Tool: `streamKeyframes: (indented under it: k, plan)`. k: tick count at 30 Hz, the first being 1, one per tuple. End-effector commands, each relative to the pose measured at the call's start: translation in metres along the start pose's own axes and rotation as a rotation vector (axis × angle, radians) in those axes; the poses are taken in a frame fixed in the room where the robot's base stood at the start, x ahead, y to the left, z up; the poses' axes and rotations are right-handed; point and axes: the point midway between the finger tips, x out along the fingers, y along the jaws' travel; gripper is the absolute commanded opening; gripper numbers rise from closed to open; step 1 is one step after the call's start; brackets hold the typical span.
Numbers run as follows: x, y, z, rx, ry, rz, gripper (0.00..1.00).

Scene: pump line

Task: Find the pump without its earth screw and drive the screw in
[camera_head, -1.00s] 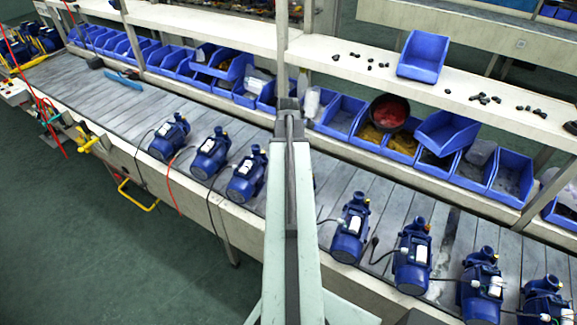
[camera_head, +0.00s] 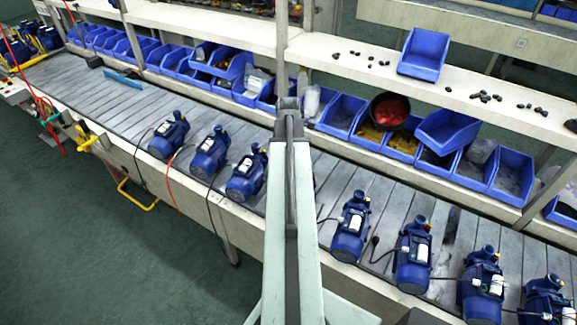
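Several blue pumps stand in a row on the slatted grey line. Left of my arm are three pumps: one farthest left (camera_head: 168,137), one in the middle (camera_head: 210,153) and one nearest my arm (camera_head: 246,174). Right of my arm stand a pump (camera_head: 351,228), another (camera_head: 412,256), a third (camera_head: 482,289) and one cut by the picture's right edge (camera_head: 545,301). The earth screws are too small to make out on any pump. My arm reaches up the middle of the picture over the line. My gripper's fingers cannot be made out at its far end.
Blue bins (camera_head: 343,116) line the back of the bench, one with a dark-rimmed red bowl (camera_head: 389,111). A white shelf (camera_head: 480,85) above them bears a blue bin (camera_head: 423,55) and small dark parts. A post (camera_head: 282,40) rises behind my arm. Green floor (camera_head: 120,260) is free at left.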

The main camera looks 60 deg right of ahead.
Motion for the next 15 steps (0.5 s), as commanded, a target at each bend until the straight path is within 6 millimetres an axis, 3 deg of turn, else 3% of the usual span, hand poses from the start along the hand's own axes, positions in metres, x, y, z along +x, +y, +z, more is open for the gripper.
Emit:
streamKeyframes:
  k: [15]
  plan:
    - [0.0052, 0.0, 0.0, 0.0, 0.0, 0.0, 0.0]
